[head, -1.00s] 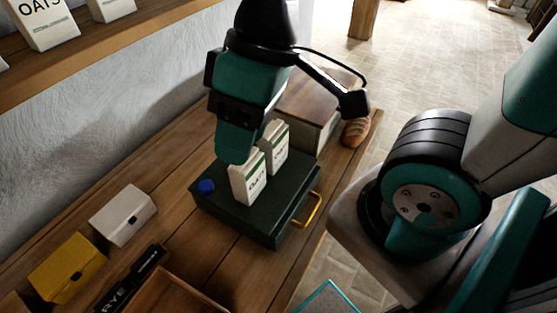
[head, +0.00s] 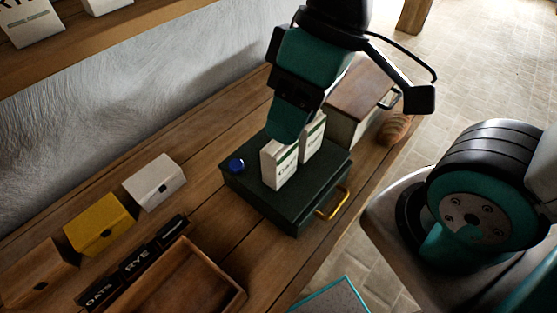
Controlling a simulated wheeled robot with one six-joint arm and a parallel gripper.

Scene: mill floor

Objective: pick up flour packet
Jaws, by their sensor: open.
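Two white packets with green bands stand upright on the dark green box on the bench: a front packet (head: 279,168) and a back packet (head: 314,142). Their lettering is too small to read, so I cannot tell which is flour. My gripper (head: 290,132) points down over the packets, its teal end overlapping the top of the front packet in the picture. It is open. Its fingertips are hidden, and I cannot tell whether they are around the packet or behind it.
The green box (head: 240,181) has a yellow handle (head: 333,206) and a blue knob (head: 236,165). A wooden-topped box (head: 362,88) and a loaf (head: 396,127) stand behind. White (head: 154,182) and yellow (head: 98,224) boxes, labels and a wooden tray (head: 222,291) lie at lower left. A shelf runs above.

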